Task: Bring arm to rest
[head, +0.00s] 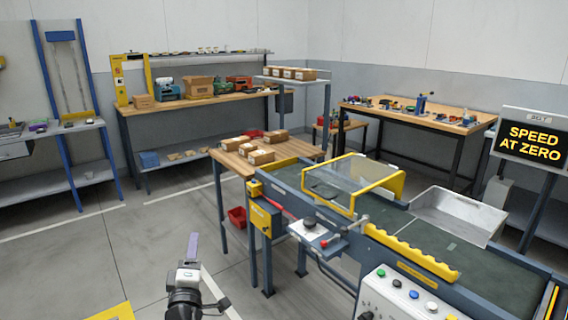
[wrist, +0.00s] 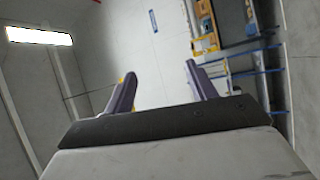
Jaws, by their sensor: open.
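My gripper (wrist: 160,80) shows in the wrist view with its two purple fingers spread apart and nothing between them. In the head view my gripper (head: 194,246) is at the bottom, left of centre, pointing up above the floor. It is seen edge-on there, so only one purple finger shows clearly. It is apart from the conveyor and the tables. The wrist camera looks across the room at a tilt, toward the walls and a shelf area.
A conveyor (head: 520,282) with a yellow-framed clear guard (head: 352,180) stands at right. A button panel (head: 405,297) is at the lower right. A sign (head: 533,139) reads "SPEED AT ZERO". A wooden table (head: 228,162) with boxes stands behind. Open floor (head: 130,240) lies to the left.

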